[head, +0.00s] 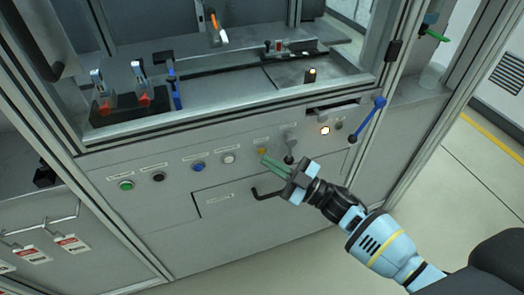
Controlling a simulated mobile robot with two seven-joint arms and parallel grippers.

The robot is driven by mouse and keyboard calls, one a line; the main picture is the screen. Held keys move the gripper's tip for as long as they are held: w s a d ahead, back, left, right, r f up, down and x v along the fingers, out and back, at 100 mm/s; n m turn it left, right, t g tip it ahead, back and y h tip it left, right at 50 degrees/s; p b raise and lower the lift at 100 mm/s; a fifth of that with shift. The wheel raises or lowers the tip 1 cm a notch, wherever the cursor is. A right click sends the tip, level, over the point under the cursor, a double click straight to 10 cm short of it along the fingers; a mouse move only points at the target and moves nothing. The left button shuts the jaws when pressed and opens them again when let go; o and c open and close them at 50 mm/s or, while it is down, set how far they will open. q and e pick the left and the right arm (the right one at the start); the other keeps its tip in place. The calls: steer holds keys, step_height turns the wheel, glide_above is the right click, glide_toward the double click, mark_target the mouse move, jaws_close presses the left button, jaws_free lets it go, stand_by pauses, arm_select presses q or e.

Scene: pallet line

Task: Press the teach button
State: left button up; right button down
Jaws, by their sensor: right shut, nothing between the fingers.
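A row of labelled buttons runs along the grey front panel (180,205) of the machine. From the left they are a green button (126,185), a black button (158,177), a blue button (198,167), a white button (228,158) and a yellow one (262,150). The labels are too small to read, so I cannot tell which is the teach button. My right gripper (265,160) is shut and empty. Its green fingertips are just below the yellow button; I cannot tell whether they touch it. My left gripper is not in view.
A grey switch with a black knob (289,158) is close right of my fingers. A lit button (325,131) and a blue lever (368,120) are further right. A black handle (268,193) sticks out below my gripper. The floor (455,165) at right is clear.

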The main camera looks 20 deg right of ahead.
steer(key=shift+w, duration=0.1)
stand_by(0.7)
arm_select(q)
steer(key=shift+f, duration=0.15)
arm_select(e)
steer(key=shift+w, duration=0.35)
arm_select(q)
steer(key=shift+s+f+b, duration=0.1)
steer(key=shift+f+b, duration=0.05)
steer(key=shift+b, duration=0.15)
arm_select(e)
steer(key=shift+w, duration=0.4)
stand_by(0.5)
steer(key=shift+s, duration=0.1)
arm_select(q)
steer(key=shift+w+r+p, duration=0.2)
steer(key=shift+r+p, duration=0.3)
arm_select(e)
steer(key=shift+s, duration=0.75)
